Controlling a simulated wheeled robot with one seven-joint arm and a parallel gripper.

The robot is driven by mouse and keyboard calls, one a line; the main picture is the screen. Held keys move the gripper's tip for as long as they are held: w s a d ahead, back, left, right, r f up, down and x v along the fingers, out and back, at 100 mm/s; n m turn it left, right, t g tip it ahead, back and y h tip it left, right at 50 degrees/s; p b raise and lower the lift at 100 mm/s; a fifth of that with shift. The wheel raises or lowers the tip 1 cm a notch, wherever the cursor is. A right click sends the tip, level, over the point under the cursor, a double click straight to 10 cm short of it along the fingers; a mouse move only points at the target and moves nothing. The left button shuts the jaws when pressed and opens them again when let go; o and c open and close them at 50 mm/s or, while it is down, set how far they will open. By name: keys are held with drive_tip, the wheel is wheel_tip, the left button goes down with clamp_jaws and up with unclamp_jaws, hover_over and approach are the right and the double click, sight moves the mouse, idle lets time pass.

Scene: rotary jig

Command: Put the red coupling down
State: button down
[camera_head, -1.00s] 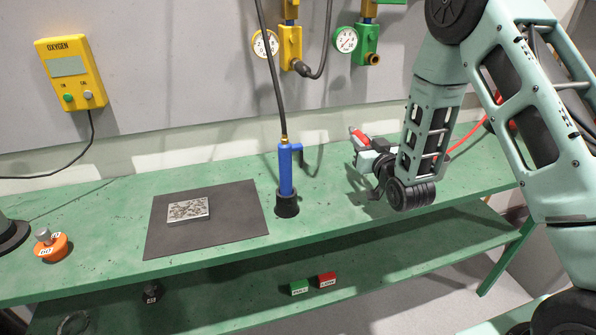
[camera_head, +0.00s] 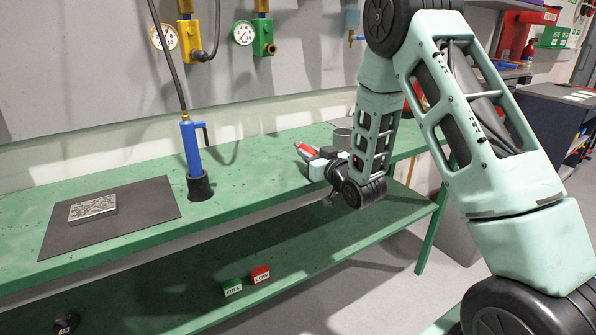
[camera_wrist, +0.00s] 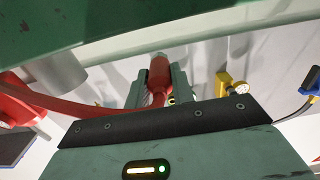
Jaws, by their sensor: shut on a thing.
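My gripper (camera_head: 312,158) is shut on the red coupling (camera_head: 306,150) in the head view, near the right part of the green bench. In the wrist view the coupling (camera_wrist: 158,72) stands between the two fingers of my gripper (camera_wrist: 157,85). A red hose (camera_wrist: 62,108) runs left from near the coupling. The coupling looks held above the bench top, but the gap under it is hard to tell.
A blue torch (camera_head: 192,150) stands upright in a black holder to the left. A dark mat (camera_head: 140,212) bears a speckled plate (camera_head: 92,208). Bench between torch and gripper is clear.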

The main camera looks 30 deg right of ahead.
drive_tip(key=shift+f, duration=2.35)
drive_tip(key=shift+f, duration=0.1)
drive_tip(key=shift+f+b, duration=0.15)
drive_tip(key=shift+b, duration=0.15)
drive_tip(key=c, duration=1.2)
unclamp_jaws()
drive_tip(key=shift+r, duration=0.2)
